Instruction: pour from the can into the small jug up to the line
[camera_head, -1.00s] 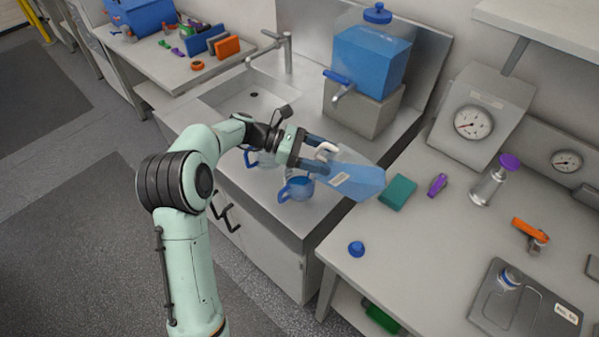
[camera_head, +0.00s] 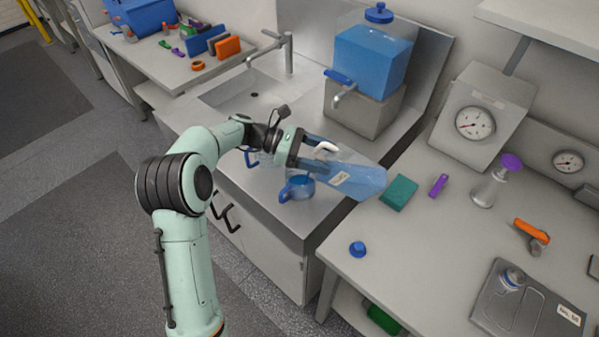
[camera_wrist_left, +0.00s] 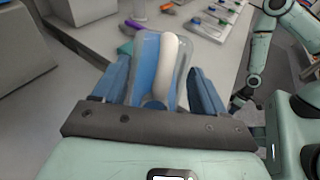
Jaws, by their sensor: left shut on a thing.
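The can (camera_head: 358,183) is a clear container with pale blue liquid, a white handle and a small label. My left gripper (camera_head: 318,153) is shut on its handle and holds it tilted above the front edge of the sink counter. The can and its white handle also show between the blue fingers in the left wrist view (camera_wrist_left: 168,65). The small jug (camera_head: 297,190), with a blue handle, stands on the counter just below the gripper and the can's near end. Blue shows inside it, but its line and exact level are too small to tell.
A blue water tank (camera_head: 371,60) with a tap stands behind, beside the sink (camera_head: 250,96). Another blue-handled vessel (camera_head: 252,158) is partly hidden behind my left arm. The right bench (camera_head: 400,262) holds a teal block (camera_head: 398,193), a blue cap (camera_head: 357,249) and a gauge box (camera_head: 478,120).

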